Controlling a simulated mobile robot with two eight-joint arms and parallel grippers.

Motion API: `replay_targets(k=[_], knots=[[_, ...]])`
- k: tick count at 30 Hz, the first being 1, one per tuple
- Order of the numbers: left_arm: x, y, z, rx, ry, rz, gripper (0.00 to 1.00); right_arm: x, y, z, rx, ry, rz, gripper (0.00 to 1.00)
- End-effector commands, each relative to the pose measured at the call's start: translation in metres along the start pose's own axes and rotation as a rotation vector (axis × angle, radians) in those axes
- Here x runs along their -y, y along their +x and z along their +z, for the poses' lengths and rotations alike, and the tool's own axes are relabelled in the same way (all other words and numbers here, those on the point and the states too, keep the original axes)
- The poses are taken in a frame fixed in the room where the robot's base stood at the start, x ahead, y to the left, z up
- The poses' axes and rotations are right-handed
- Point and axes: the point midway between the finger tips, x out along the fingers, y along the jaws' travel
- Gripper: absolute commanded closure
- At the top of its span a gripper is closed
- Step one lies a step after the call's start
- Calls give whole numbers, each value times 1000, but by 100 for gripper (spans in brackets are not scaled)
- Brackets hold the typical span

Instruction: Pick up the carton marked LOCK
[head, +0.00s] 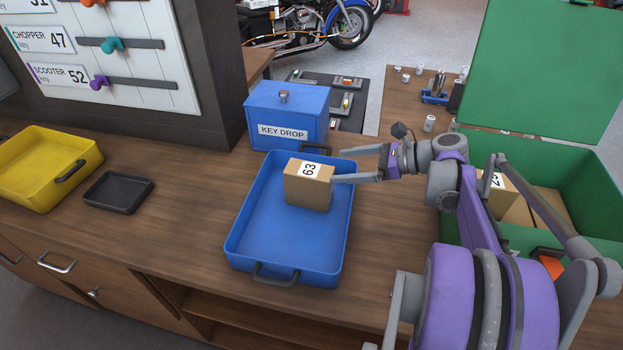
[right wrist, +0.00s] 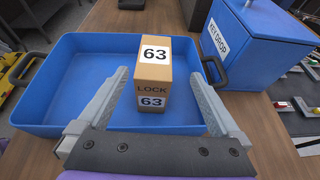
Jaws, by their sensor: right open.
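The carton marked LOCK (right wrist: 153,88) is a brown box with 63 on its top and side. It stands upright in the blue tray (right wrist: 85,112). In the head view the same carton (head: 308,190) stands toward the tray's right side, its 63 label upward. My right gripper (head: 338,167) is open, with its fingers pointing left at the carton. In the right wrist view my right gripper (right wrist: 157,76) has one finger on each side of the carton, with gaps showing. Whether the fingertips reach past its near face is unclear. My left gripper is out of view.
A blue KEY DROP box (head: 287,112) stands just behind the tray. A green bin (head: 590,195) with more cartons and a raised lid (head: 545,65) is at the right. A yellow tray (head: 40,190) and small black tray (head: 118,192) lie left on the wooden counter (head: 180,225).

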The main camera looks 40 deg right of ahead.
Motion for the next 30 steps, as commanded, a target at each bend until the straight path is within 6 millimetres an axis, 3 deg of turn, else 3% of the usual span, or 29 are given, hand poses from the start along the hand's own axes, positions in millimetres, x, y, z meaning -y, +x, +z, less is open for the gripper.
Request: replay_targets(k=[6,13,21,30], knots=[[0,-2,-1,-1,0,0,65,-1,35,1,1,-1,5,0],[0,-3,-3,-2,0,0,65,-3,53,0,1,-1,4,0],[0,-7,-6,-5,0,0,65,-7,91,0,1,-1,4,0],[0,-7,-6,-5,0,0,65,-7,96,-1,0,0,0,0]])
